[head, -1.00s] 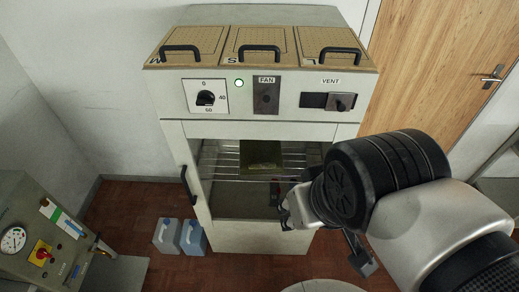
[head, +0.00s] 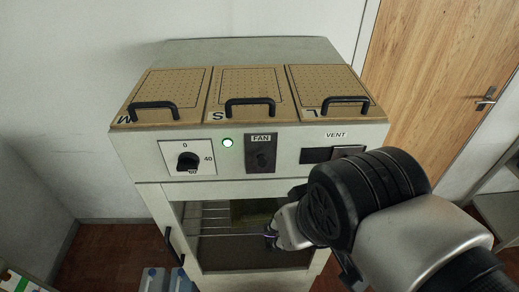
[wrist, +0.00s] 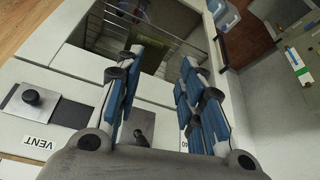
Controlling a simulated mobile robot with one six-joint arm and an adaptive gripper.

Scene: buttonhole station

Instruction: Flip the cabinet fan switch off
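The fan switch (head: 262,156) is a small knob on a dark plate labelled FAN, in the middle of the cabinet's (head: 290,190) front panel. A round green lamp (head: 227,142) glows to its left. In the head view my gripper (head: 270,236) is below the panel, in front of the glass window, apart from the switch and partly hidden by my wrist. In the wrist view my gripper (wrist: 160,60) is open and empty, its blue-padded fingers wide apart. A dark knob (wrist: 144,128), probably the fan switch, shows between the finger bases, partly hidden by the gripper body.
A dial (head: 187,162) marked 0, 40, 60 sits left of the lamp. The vent slider (head: 318,155) is to the right, partly behind my wrist. Several handled lids (head: 250,90) cover the top. A door handle (head: 173,245) stands out at the cabinet's left. Blue-grey jugs (head: 165,281) stand on the floor.

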